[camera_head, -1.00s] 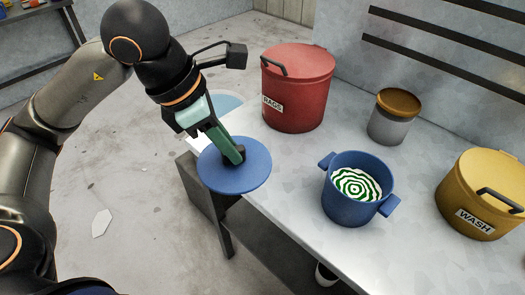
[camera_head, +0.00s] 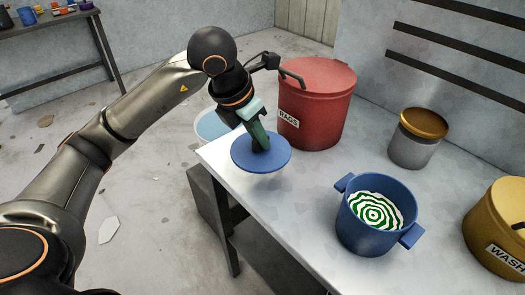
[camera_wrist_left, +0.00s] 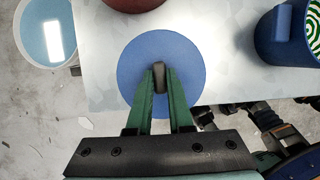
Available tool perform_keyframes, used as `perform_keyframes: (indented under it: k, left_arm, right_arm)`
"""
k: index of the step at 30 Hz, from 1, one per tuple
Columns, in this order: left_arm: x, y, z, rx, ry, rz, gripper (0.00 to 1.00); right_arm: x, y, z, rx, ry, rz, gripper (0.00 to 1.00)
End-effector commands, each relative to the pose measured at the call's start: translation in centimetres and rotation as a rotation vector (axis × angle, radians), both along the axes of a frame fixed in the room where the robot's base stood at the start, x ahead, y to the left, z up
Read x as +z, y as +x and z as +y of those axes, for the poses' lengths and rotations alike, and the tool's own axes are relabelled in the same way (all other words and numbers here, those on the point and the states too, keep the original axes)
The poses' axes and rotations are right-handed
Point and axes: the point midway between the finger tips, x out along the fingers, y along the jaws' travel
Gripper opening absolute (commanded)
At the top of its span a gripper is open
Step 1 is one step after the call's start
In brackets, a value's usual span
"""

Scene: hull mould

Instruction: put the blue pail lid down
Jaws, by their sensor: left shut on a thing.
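The blue pail lid (camera_head: 275,160) is a flat round disc with a dark knob at its centre. My left gripper (camera_head: 262,143) is shut on that knob and holds the lid roughly level over the table's left end. In the left wrist view the lid (camera_wrist_left: 135,85) lies under the green fingers (camera_wrist_left: 160,85), which close on the knob. Whether the lid touches the table top is hard to tell. The blue pail (camera_head: 365,235) stands open on the table to the right, with a green and white ringed pattern inside.
A red RAGS bin (camera_head: 318,105) stands just behind the lid. A grey jar with a brown lid (camera_head: 415,140) and a yellow WASH bin (camera_head: 495,240) stand further right. The metal table (camera_head: 310,190) is bare between lid and pail. A pale blue bucket (camera_head: 208,124) is beyond the table's left edge.

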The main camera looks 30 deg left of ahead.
Motion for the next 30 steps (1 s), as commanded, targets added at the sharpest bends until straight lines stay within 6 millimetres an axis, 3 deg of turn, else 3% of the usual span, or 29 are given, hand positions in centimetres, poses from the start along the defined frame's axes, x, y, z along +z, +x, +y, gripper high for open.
perform_keyframes:
  k: [3, 12, 18, 29, 30]
  left_arm:
    - [-1.7, 1.3, 0.3, 0.001, -0.001, 0.001, 0.0]
    - [-3.5, 2.8, 0.6, 0.0, -0.002, 0.001, 0.0]
    - [-6.3, 2.7, 0.6, 0.0, -0.001, 0.0, 0.0]
    - [-6.7, 2.7, 0.6, -0.001, -0.001, -0.003, 0.0]
    - [-6.7, 2.7, 0.6, -0.001, 0.0, -0.002, 0.21]
  right_arm:
    - [-0.5, -0.3, -0.1, 0.0, -0.003, 0.008, 0.5]
    - [-0.5, -0.2, -0.2, -0.002, -0.003, 0.003, 0.5]
    - [-0.8, -0.1, -0.3, -0.003, -0.005, 0.002, 0.5]
    - [-1.0, 0.0, -0.3, -0.004, -0.004, -0.002, 0.5]
    - [-0.9, 0.0, -0.3, -0.004, -0.004, -0.002, 0.5]
